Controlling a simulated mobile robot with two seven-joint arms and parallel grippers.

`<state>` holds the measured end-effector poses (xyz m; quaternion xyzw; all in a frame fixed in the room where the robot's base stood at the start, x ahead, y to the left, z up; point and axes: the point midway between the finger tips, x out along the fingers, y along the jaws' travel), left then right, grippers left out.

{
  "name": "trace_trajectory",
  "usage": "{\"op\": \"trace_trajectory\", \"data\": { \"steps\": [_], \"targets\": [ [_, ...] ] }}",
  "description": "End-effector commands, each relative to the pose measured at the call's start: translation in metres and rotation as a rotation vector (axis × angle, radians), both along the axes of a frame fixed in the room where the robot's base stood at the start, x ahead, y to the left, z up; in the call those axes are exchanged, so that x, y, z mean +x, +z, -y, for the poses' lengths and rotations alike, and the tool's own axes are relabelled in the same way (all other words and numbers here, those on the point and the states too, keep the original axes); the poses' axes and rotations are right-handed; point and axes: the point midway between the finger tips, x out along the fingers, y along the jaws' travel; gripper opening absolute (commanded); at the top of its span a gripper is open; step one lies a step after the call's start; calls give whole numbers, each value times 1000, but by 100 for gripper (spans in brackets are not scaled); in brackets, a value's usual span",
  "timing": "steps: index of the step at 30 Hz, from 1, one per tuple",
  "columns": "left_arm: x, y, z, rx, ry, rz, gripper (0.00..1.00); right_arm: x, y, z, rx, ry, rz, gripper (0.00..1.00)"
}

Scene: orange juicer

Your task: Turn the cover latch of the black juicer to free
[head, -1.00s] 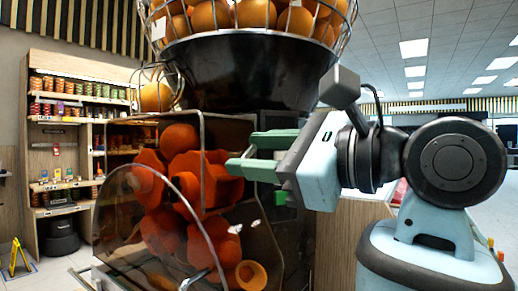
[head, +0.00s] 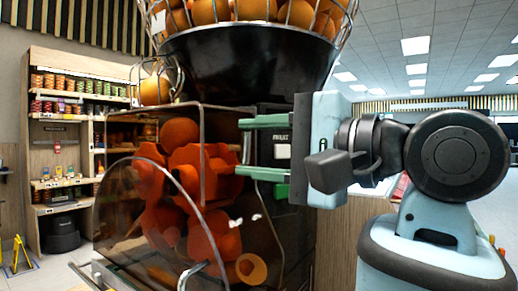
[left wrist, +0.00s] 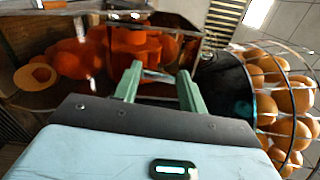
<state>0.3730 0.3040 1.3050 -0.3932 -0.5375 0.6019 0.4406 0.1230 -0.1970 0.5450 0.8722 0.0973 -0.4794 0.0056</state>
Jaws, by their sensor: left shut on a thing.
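The black juicer (head: 245,70) stands in the middle of the head view, with red-orange pressing drums (head: 198,165) behind its clear front cover (head: 120,215). My left gripper (head: 240,148) reaches in from the right at the upper right edge of the cover, its green fingers one above the other. In the left wrist view the fingers (left wrist: 158,75) are spread apart at the cover's edge, with a small thin piece between their tips. This fits the cover latch, but its shape and angle are too small to tell. My right gripper is not in view.
A wire basket of oranges (head: 275,12) sits on top of the juicer, close above my gripper. A shelf with jars (head: 75,110) and a yellow floor sign (head: 17,257) stand at the left. A wooden counter (head: 345,240) is behind my arm.

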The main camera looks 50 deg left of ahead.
Motion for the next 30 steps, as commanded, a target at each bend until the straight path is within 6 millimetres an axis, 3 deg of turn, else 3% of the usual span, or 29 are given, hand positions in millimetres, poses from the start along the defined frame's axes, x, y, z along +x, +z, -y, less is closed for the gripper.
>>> {"op": "trace_trajectory", "data": {
  "steps": [9, 25, 26, 30],
  "targets": [
    [0, -1, 0, 32, 0, 105, 19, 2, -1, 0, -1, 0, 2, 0],
    [0, -1, 0, 39, 0, 125, 19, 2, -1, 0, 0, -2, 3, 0],
    [0, -1, 0, 39, 0, 125, 46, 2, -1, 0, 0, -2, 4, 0],
    [0, -1, 0, 38, 0, 124, 64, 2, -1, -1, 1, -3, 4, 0]
  ]
}}
